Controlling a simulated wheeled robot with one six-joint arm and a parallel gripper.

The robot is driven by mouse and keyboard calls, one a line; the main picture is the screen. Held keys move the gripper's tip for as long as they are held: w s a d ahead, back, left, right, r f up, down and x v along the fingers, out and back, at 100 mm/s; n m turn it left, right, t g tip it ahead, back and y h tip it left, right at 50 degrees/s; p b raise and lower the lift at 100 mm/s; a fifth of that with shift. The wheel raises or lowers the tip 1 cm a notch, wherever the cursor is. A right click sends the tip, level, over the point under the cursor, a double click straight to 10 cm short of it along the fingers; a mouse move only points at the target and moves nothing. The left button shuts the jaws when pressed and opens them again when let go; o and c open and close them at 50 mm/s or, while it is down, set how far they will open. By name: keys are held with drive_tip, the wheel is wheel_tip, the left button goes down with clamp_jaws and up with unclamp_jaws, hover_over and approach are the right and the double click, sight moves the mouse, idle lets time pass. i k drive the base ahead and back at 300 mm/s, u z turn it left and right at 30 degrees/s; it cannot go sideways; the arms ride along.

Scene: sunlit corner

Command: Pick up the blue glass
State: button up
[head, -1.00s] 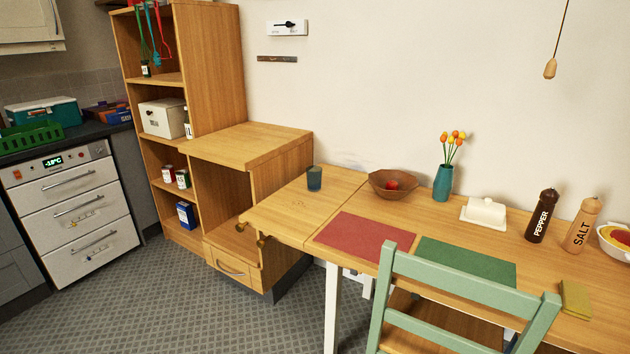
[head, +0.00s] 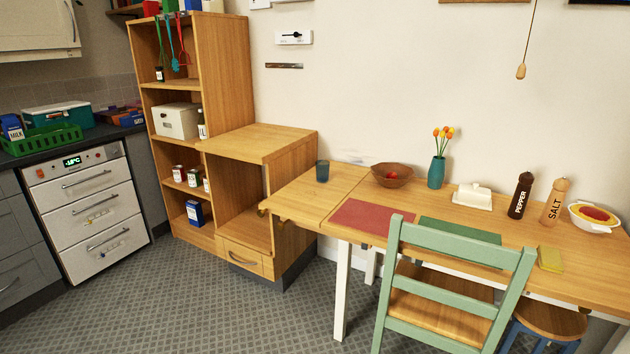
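The blue glass (head: 322,171) is a small dark blue tumbler. It stands upright on the left end of the wooden table (head: 308,198), near the wall and left of a brown bowl. Nothing hides it. My gripper does not show in the head view.
A brown bowl (head: 392,175), a teal vase (head: 437,172), a butter dish (head: 472,196) and two mills stand along the table's back. A green chair (head: 455,262) blocks the front. A low cabinet (head: 262,142) adjoins the table's left. The floor (head: 215,310) at front left is clear.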

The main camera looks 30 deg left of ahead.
sight(322, 167)
drive_tip(key=u, duration=0.65)
drive_tip(key=i, duration=0.6)
drive_tip(key=u, duration=1.3)
drive_tip(key=i, duration=0.75)
drive_tip(key=u, duration=0.4)
drive_tip(key=i, duration=1.1)
drive_tip(key=z, duration=0.5)
drive_tip(key=i, duration=0.9)
drive_tip(key=z, duration=1.1)
drive_tip(key=i, duration=0.45)
drive_tip(key=z, duration=0.35)
